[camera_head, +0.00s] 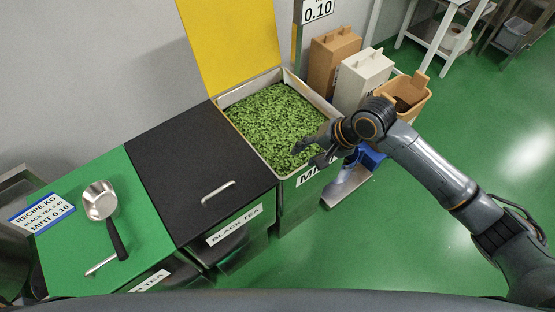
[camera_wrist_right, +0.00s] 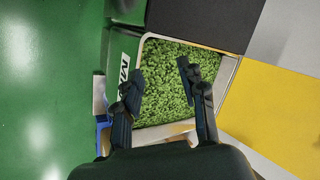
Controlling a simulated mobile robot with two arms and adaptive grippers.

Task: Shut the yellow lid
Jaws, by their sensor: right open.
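The yellow lid (camera_head: 232,40) stands raised against the wall at the back of the mint bin (camera_head: 268,178). In the right wrist view the yellow lid (camera_wrist_right: 275,115) is at the right. The bin is open and full of green mint leaves (camera_head: 275,120); the leaves also fill the middle of the right wrist view (camera_wrist_right: 165,80). My right gripper (camera_head: 312,148) is above the front right part of the bin, apart from the lid. In the right wrist view its two fingers (camera_wrist_right: 158,80) are spread with nothing between them. My left gripper is not in view.
A black lid (camera_head: 195,165) covers the black tea bin left of the mint. A green lid (camera_head: 105,215) farther left carries a metal scoop (camera_head: 101,202) and a recipe sign (camera_head: 42,213). Brown and white containers (camera_head: 362,78) stand right of the mint bin.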

